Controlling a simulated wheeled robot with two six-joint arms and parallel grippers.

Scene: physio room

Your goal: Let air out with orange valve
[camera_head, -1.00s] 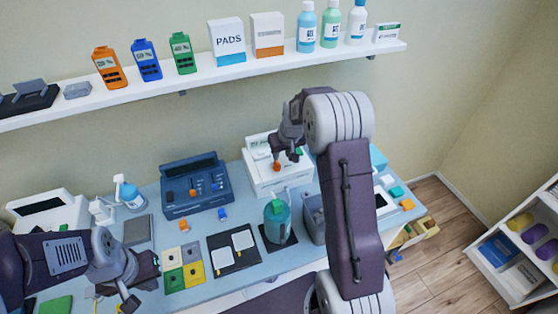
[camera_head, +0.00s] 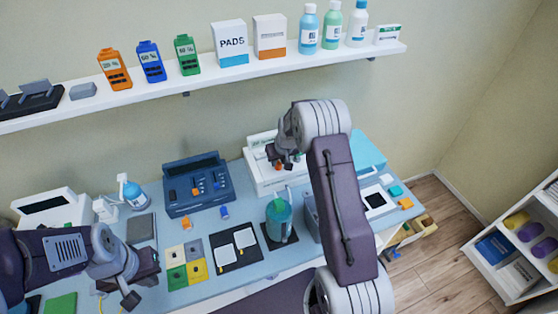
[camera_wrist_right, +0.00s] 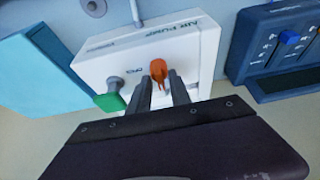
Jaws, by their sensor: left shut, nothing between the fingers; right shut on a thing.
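The white air pump (camera_wrist_right: 130,58) sits at the back of the table, and it also shows in the head view (camera_head: 262,184). Its orange valve (camera_wrist_right: 159,71) and a green-ended knob (camera_wrist_right: 110,101) are on its front. My right gripper (camera_wrist_right: 163,88) is shut on the orange valve, its fingertips at the valve's near end; in the head view the gripper (camera_head: 284,160) partly hides the pump's front. My left gripper (camera_head: 130,298) is shut and empty, low over the left front of the table.
A dark blue control box (camera_head: 197,186) stands left of the pump. A teal jug (camera_head: 279,222) stands on a dark mat in front of it, with a pad tray (camera_head: 236,249) to its left. A light blue box (camera_head: 368,154) is right of the pump. A shelf (camera_head: 215,78) with bottles and boxes runs above.

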